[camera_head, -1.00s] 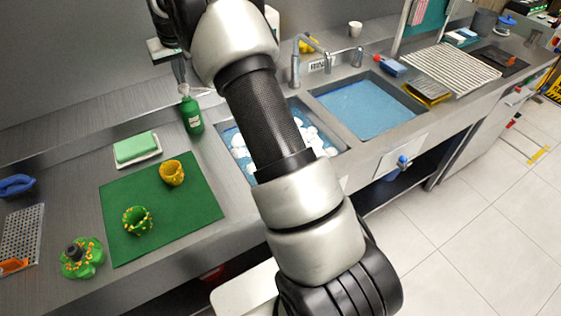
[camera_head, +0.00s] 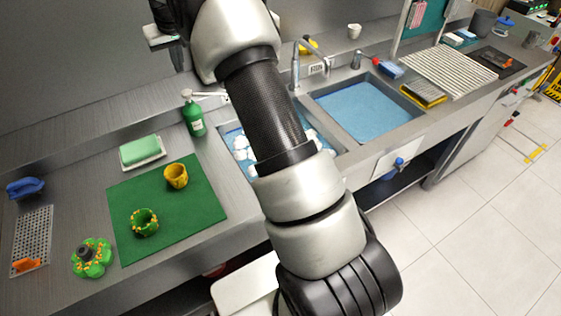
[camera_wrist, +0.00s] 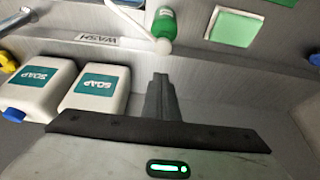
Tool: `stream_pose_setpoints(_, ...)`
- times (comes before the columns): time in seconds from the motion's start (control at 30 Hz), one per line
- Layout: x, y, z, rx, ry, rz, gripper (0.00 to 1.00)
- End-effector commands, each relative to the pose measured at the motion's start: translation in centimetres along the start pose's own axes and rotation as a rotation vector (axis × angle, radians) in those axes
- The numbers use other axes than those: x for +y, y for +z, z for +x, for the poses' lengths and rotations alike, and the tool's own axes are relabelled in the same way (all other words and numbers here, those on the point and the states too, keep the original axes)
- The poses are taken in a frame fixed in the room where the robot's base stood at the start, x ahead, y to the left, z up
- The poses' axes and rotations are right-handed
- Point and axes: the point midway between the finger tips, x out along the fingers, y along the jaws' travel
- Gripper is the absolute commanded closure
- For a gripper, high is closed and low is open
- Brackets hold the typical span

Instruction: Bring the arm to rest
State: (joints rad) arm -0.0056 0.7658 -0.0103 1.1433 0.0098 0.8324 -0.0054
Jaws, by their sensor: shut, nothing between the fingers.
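My arm (camera_head: 268,115) rises across the middle of the head view and bends out of its top edge. In the wrist view my gripper (camera_wrist: 161,78) is shut and empty, its fingers together. The fingers show against the grey metal surface, apart from the two white soap jugs (camera_wrist: 97,92) at their left. A green bottle (camera_wrist: 164,26) lies beyond the fingertips in that view. In the head view the gripper's fingers cannot be made out.
The green bottle (camera_head: 194,117) stands behind, near a green sponge (camera_head: 140,149). A green flower-shaped piece (camera_head: 92,258) sits left. Two sinks (camera_head: 365,107) lie right of the mat.

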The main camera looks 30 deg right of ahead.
Motion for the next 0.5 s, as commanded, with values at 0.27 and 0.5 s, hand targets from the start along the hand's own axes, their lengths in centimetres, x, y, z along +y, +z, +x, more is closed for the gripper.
stream_pose_setpoints(0.27, 0.0, 0.0, -0.2, 0.001, 0.0, 0.0, 1.0)
stream_pose_setpoints(0.5, 0.0, 2.0, -8.0, 0.021, -0.001, 0.001, 1.0)
